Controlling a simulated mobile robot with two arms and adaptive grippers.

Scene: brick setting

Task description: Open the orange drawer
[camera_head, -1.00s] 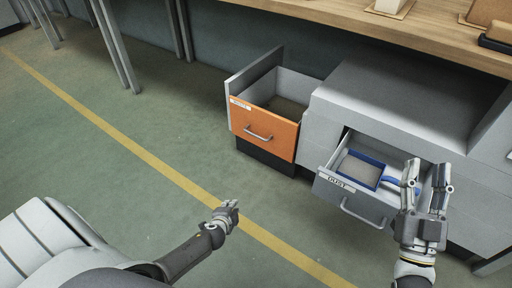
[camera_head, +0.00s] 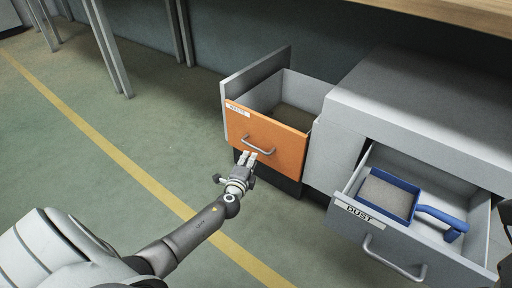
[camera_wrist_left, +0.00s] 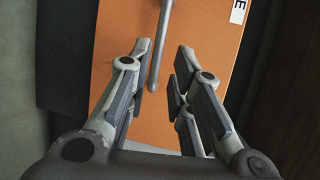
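The orange drawer (camera_head: 270,140) stands pulled out from the grey cabinet, its inside visible from above. Its front has a grey bar handle (camera_head: 258,150) and a white label. My left gripper (camera_head: 250,158) is at the handle, just in front of the orange front. In the left wrist view, my left gripper (camera_wrist_left: 160,75) has its fingers spread apart, with the handle (camera_wrist_left: 160,50) between and slightly beyond the tips, apparently not clamped. Dark parts at the right edge of the head view seem to be my right arm or gripper; its fingers cannot be made out.
A grey drawer labelled DUST (camera_head: 385,232) stands open at the right, holding a blue dustpan-like tool (camera_head: 402,183). The grey cabinet (camera_head: 420,110) and a wooden tabletop (camera_head: 440,12) lie behind. The green floor (camera_head: 90,165) at the left is clear.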

